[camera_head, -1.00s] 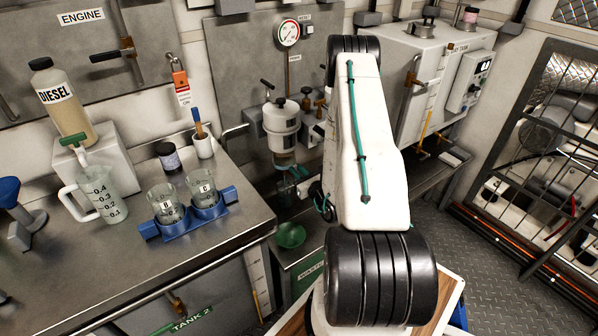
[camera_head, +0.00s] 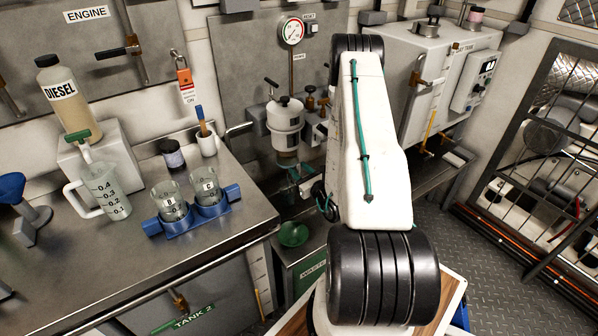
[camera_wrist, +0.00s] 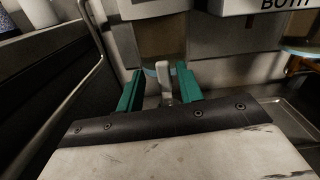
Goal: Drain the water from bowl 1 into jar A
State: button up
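My gripper (camera_wrist: 160,80) has two green fingers standing apart, with a small pale lever (camera_wrist: 164,88) between them. Gaps show on both sides of the lever, so the fingers seem not to press on it. Behind the lever are a brownish surface (camera_wrist: 163,42) and a bluish curved edge, perhaps bowl 1. In the head view, the white filter housing (camera_head: 285,116) with a dark bowl (camera_head: 285,157) under it hangs on the wall plate. My gripper (camera_head: 296,174) is low beside it, partly hidden by my arm. I cannot make out jar A; the rack's jars read B and C.
The blue rack with jar B (camera_head: 169,205) and jar C (camera_head: 207,190) stands on the steel bench (camera_head: 130,255), near a measuring jug (camera_head: 105,190) and a diesel bottle (camera_head: 68,100). A green funnel (camera_head: 293,233) sits on the waste box (camera_head: 312,272). A white tank (camera_head: 425,75) is at right.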

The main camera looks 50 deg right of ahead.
jog(key=v, duration=0.7)
jog(key=shift+s+a, duration=0.15)
jog(key=shift+s, duration=0.15)
